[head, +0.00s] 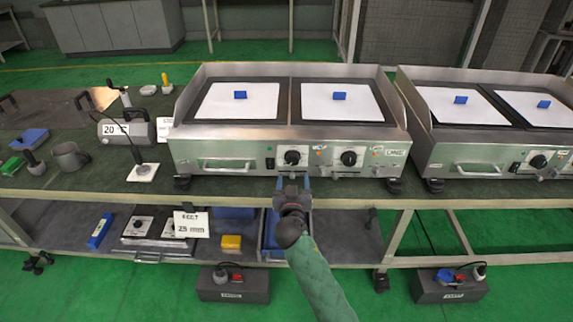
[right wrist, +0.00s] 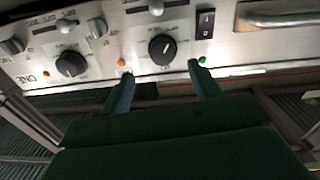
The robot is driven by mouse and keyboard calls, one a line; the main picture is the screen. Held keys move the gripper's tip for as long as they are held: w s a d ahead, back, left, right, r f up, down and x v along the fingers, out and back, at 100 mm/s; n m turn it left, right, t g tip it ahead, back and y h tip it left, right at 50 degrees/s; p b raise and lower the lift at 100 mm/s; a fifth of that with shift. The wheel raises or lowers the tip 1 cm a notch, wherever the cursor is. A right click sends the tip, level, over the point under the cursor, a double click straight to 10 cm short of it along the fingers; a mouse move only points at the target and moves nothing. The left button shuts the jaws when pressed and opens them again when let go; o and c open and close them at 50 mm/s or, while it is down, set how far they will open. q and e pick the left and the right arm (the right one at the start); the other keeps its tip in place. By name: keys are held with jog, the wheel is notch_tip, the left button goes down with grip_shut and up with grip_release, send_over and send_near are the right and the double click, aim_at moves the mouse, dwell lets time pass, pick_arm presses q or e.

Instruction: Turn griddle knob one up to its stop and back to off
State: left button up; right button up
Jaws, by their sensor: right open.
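The near griddle (head: 225,143) stands on the bench with two black knobs on its steel front panel. Its left knob (head: 292,157), beside the black switch, appears in the right wrist view as the round black knob (right wrist: 162,48) with a white mark. The other knob (head: 349,158) is to its right; in the right wrist view it is the black knob (right wrist: 71,64) at left. My right gripper (head: 293,181) is open and empty, just below the left knob in the head view. Its fingertips (right wrist: 160,69) are spread to either side of that knob, apart from it. My left gripper is out of view.
A second griddle (head: 463,153) stands close on the right. Metal handles (head: 226,167) stick out of the front panels. A grey mug (head: 70,157) and a white stand base (head: 142,172) are at left. The lower shelf (head: 345,232) holds boxes and a sign.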

aim_at(293, 162)
jog(key=shift+m, duration=0.4)
jog(key=w+p, duration=0.1)
jog(key=w, duration=0.5)
jog(key=shift+w+a+r, duration=0.1)
jog(key=shift+w, duration=0.1)
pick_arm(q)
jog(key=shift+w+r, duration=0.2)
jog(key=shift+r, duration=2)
pick_arm(e)
jog(key=shift+w, duration=0.75)
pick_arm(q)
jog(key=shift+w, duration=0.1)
pick_arm(e)
jog(key=c, duration=1)
